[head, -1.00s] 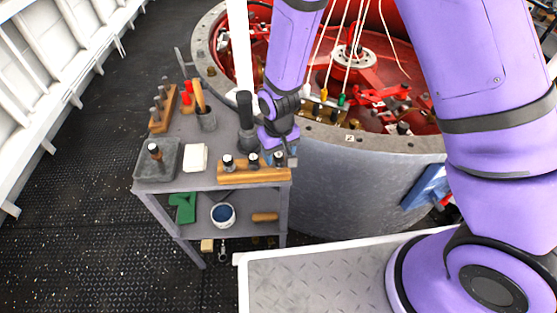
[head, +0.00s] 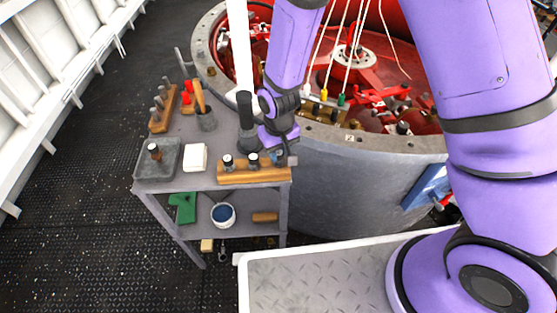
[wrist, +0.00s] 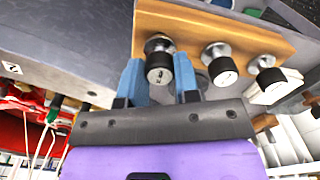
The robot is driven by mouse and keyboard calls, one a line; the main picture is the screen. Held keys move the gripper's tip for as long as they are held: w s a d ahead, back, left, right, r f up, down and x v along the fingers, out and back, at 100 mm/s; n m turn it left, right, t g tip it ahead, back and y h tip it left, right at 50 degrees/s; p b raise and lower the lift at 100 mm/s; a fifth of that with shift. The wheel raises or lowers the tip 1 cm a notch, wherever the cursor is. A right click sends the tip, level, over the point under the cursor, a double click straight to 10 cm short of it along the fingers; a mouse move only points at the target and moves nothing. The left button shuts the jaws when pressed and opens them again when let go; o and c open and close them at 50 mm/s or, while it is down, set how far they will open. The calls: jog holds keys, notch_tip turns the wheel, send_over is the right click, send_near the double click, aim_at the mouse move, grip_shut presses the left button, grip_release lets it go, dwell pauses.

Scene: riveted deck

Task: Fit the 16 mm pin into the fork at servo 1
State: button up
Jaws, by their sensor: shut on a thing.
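A wooden rack (head: 236,176) lies along the cart's front right edge with three black-headed, silver-collared pins. My gripper (head: 279,156) is at its right end, pointing down. In the wrist view, my gripper's two blue fingers (wrist: 160,82) are shut on the end pin (wrist: 159,66), which appears to stand in the rack. The middle pin (wrist: 220,66) and the far pin (wrist: 267,75) are free beside it. I cannot read the sizes on the pin heads. The servos are in the red well (head: 375,62) behind the round grey rim; I cannot make out which fork is at servo 1.
The cart top (head: 215,143) also holds a dark can (head: 246,125), a cup (head: 206,121) with an orange-handled tool, a white block (head: 196,157), a grey tray (head: 143,170) and another pin rack (head: 158,124). The rim (head: 400,143) stands right of the cart.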

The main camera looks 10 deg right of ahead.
jog(key=shift+r, duration=2.4)
jog(key=shift+s, duration=0.1)
dwell(0.8)
